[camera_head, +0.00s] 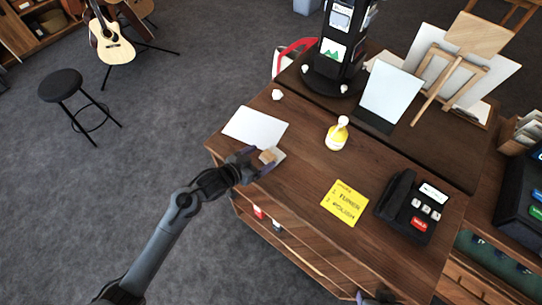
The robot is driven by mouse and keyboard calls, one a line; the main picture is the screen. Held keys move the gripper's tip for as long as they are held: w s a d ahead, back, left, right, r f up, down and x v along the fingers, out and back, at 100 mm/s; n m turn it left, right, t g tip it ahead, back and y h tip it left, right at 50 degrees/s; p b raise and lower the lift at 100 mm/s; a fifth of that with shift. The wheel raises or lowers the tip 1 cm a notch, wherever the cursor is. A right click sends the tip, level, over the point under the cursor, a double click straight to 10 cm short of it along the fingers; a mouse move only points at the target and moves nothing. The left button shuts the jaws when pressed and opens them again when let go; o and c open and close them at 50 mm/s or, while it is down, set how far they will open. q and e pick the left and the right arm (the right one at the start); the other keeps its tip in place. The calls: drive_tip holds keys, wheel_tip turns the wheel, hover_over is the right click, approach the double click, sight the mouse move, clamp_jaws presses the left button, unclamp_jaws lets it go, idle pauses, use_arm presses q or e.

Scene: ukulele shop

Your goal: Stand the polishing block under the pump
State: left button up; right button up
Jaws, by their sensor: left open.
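A small tan block (267,156), which looks like the polishing block, is at the table's left front edge, with a pale flat piece (278,154) beside or under it. My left gripper (260,160) is open, its fingers around or right beside the block; whether they touch it is too small to tell. The pump (337,135), a yellow bottle with a pale top, stands upright on the table, right of the block and apart from it. Part of what looks like my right gripper (374,296) shows at the bottom edge, mostly cut off.
A white sheet (255,127) lies behind the block. A yellow note (345,203) and a black phone-like device (411,208) are at the front right. A dark rack (341,50) and a tilted white panel (392,92) stand behind. The wood between block and pump is clear.

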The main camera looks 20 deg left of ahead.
sight(270, 154)
use_arm(q)
drive_tip(key=shift+d+p+x, duration=0.2)
drive_tip(key=shift+p+x, duration=0.35)
drive_tip(key=shift+x, duration=2.15)
drive_tip(key=shift+s, duration=0.2)
drive_tip(key=c, duration=1.1)
drive_tip(key=shift+c, duration=0.2)
drive_tip(key=shift+r, duration=0.1)
